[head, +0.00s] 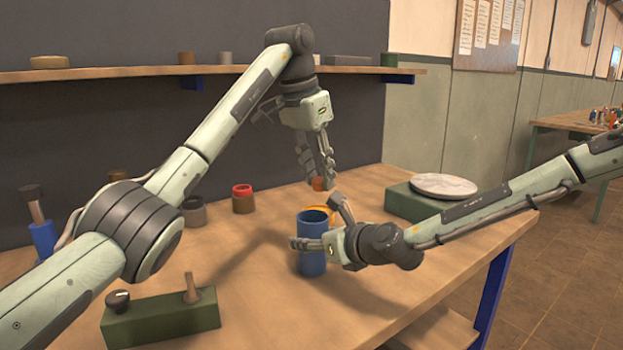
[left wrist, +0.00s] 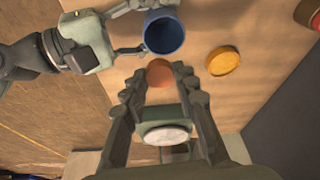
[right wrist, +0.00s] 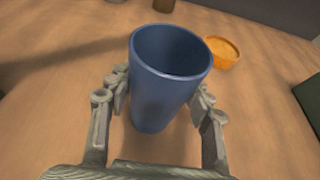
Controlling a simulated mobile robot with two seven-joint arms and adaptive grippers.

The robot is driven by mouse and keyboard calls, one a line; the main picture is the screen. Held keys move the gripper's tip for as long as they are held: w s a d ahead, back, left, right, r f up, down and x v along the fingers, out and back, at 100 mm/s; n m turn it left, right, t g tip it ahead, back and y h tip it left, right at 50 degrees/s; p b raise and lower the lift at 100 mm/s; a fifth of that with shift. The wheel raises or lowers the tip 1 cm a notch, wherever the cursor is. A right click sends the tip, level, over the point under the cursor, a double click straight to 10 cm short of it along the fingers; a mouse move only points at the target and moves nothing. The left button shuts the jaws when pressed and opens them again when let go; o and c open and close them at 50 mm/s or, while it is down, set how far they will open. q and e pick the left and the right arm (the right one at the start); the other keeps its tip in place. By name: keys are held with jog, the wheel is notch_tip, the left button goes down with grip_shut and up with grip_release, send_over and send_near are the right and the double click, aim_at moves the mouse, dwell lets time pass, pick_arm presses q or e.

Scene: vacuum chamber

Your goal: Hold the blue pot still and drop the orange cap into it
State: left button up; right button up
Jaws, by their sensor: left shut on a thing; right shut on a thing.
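The blue pot (head: 312,262) stands upright on the wooden table, with its open mouth showing in the right wrist view (right wrist: 165,110). My right gripper (head: 320,226) is shut on the pot, one finger on each side near its upper part. My left gripper (head: 316,172) points down above the pot and is shut on a small orange cap (head: 318,184). In the left wrist view the cap (left wrist: 159,73) sits between the fingertips, beside the pot's mouth (left wrist: 164,33) in the picture. The part of the pot's inside that shows looks empty.
A yellow-orange round piece (right wrist: 222,52) lies on the table just behind the pot. A green block with a pale disc (head: 444,186) stands right. A green block with two knobs (head: 160,316) is front left. Red (head: 242,199) and brown cups stand behind.

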pick_arm(q)
jog(key=shift+g+y, duration=0.5)
jog(key=shift+w+a+f, duration=0.1)
jog(key=shift+a+f, duration=0.15)
jog(key=shift+f, duration=0.45)
jog(key=shift+w+a+f, duration=0.1)
jog(key=shift+a+f, duration=0.1)
jog(key=shift+f, duration=0.45)
jog(key=shift+w+a+f, duration=0.1)
jog(key=shift+a+f, duration=0.15)
jog(key=shift+f, duration=0.45)
jog(key=shift+f, duration=0.6)
jog(key=o, duration=0.8)
jog(key=shift+o, duration=0.5)
jog(key=o, duration=0.3)
jog(key=shift+n, duration=0.3)
